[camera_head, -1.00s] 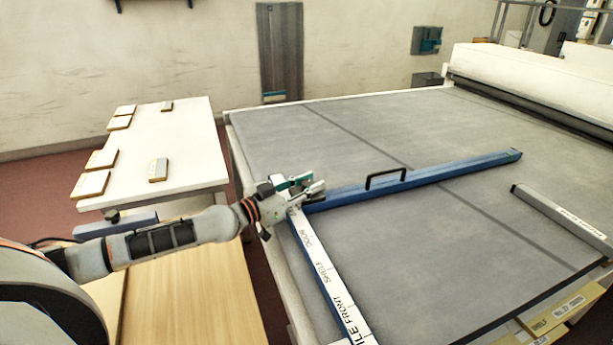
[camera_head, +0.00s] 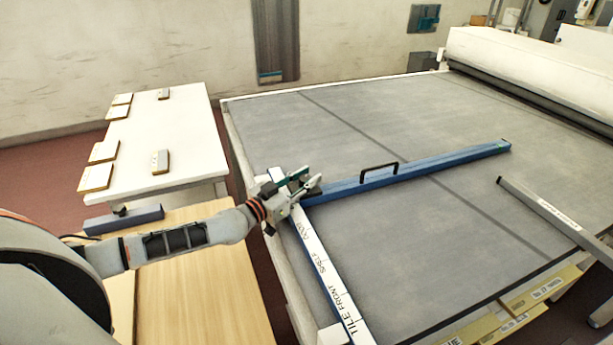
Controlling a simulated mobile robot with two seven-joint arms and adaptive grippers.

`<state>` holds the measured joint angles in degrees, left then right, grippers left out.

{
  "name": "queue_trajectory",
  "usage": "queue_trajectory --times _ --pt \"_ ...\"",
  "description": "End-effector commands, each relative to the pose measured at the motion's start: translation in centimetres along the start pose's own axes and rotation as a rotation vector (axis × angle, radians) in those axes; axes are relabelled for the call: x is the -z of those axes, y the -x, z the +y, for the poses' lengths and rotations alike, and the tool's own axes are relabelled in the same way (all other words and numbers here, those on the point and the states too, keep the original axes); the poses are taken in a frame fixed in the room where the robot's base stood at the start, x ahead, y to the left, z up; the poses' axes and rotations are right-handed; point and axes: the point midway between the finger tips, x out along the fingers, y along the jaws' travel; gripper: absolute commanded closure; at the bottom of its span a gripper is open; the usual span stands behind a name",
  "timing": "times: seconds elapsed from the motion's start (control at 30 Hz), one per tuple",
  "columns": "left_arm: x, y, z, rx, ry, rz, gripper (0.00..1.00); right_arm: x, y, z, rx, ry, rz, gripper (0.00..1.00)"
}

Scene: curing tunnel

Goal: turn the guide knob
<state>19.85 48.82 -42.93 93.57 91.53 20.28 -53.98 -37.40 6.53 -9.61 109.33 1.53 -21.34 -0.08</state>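A long blue guide bar (camera_head: 440,167) with a black handle (camera_head: 379,172) lies across the grey belt (camera_head: 390,240). Its left end meets a white labelled rail (camera_head: 333,292) along the belt's near left edge. My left gripper (camera_head: 304,182) is at this corner, its grey and teal fingers over the bar's left end. I cannot make out the guide knob; the gripper covers that spot. Whether the fingers are closed on anything is not clear. My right gripper is out of view.
A white table (camera_head: 140,140) with several small tiles stands at the left, with a wooden surface (camera_head: 205,290) nearer me. A grey labelled bar (camera_head: 555,217) lies at the belt's right. A white roller housing (camera_head: 530,70) stands behind.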

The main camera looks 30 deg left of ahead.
Motion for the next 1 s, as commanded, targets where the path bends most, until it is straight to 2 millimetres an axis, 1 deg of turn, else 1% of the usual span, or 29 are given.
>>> queue_trajectory --times 0.03,0.27,0.33,0.47,0.57,0.8,1.0 --pt "-1.4 0.4 0.4 -0.008 -0.001 -0.023 0.66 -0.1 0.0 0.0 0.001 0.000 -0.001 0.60" --pt "-1.2 0.3 0.3 -0.007 -0.001 -0.021 0.66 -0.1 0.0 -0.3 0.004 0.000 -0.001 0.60" --pt "-1.2 0.4 0.3 -0.007 -0.001 -0.021 0.66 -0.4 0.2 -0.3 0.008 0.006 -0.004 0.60" --pt "-1.2 1.0 0.2 -0.006 -0.001 -0.020 0.66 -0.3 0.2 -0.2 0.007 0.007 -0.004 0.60" --pt "-1.2 2.4 0.2 -0.006 -0.002 -0.022 0.66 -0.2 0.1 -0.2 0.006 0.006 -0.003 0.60" --pt "-1.1 7.2 0.2 -0.007 -0.001 -0.023 0.66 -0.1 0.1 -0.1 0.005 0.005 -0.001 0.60" --pt "-1.0 10.5 0.3 -0.007 -0.001 -0.022 0.66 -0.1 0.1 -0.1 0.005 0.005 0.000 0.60"
